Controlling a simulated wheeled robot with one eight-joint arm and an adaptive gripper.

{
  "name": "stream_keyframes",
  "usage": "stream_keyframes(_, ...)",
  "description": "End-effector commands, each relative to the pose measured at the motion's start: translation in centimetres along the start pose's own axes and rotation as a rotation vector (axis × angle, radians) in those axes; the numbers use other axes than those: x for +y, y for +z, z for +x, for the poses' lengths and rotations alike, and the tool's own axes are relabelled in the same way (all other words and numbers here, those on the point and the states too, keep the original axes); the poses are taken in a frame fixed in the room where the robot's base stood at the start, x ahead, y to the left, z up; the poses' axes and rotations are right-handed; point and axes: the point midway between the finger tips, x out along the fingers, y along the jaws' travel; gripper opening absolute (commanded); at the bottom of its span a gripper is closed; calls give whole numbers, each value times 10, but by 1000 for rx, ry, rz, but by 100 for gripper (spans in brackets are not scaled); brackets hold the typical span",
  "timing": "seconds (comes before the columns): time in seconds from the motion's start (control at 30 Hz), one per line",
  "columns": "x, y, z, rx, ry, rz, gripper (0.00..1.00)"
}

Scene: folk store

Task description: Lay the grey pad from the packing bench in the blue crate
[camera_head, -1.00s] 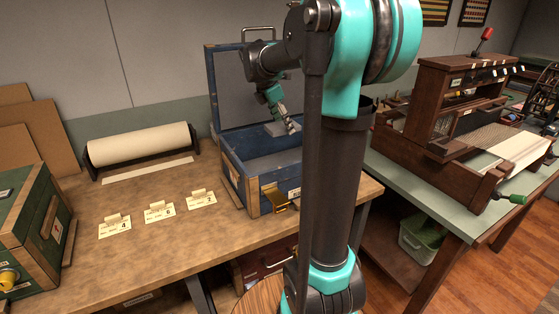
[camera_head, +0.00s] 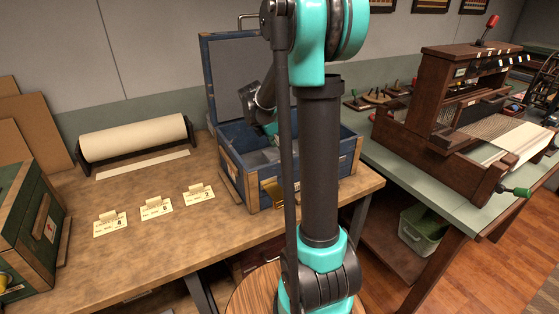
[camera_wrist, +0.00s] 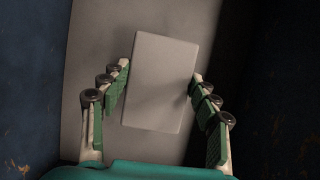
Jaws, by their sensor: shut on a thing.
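The blue crate (camera_head: 232,180) stands open on the bench, its lid (camera_head: 228,75) raised at the back. My gripper (camera_wrist: 159,76) reaches down inside it; in the head view my arm hides most of the gripper. In the wrist view my gripper is shut on the grey pad (camera_wrist: 160,95), a flat pale rectangle held by its two long sides. A grey surface (camera_wrist: 90,60) lies behind the pad, with dark blue crate walls (camera_wrist: 30,80) at the sides. I cannot tell whether the pad touches the crate floor.
The packing bench (camera_head: 130,240) holds several cards (camera_head: 157,207), a paper roll (camera_head: 133,140) and a green chest (camera_head: 30,230) at the left. A brass latch (camera_head: 272,191) sticks out from the crate's front. A wooden loom (camera_head: 450,120) stands on the green table at the right.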

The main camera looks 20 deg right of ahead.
Motion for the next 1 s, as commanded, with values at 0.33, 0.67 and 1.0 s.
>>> stream_keyframes(0.33,0,-14,34,0,0,0,48)
stream_keyframes(0.67,0,-17,41,0,0,0,48)
stream_keyframes(1.0,0,-18,43,0,0,0,82)
